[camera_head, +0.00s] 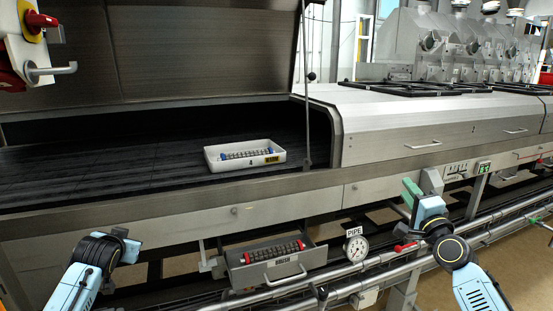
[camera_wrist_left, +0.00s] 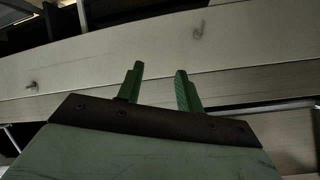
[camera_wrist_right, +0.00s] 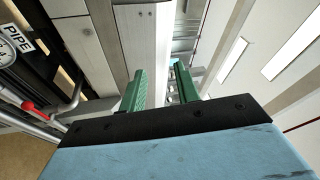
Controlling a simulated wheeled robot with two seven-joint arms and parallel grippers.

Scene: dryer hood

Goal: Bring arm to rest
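My right arm comes in at the lower right of the head view, and its gripper (camera_head: 411,192) is raised beside the front of the machine. In the right wrist view my right gripper's green fingers (camera_wrist_right: 160,88) stand apart with nothing between them. My left arm (camera_head: 100,255) shows at the lower left of the head view; its fingertips are hard to make out there. In the left wrist view my left gripper's green fingers (camera_wrist_left: 158,88) stand apart and empty, facing a pale metal panel (camera_wrist_left: 240,45).
A white tray (camera_head: 213,164) with a roller-like part lies on the dark belt (camera_head: 90,165) under the raised hood (camera_head: 200,45). An open drawer (camera_head: 312,258) holds a red-ended part. A pressure gauge (camera_head: 356,248), pipes and a red-handled valve (camera_head: 404,246) lie near my right arm.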

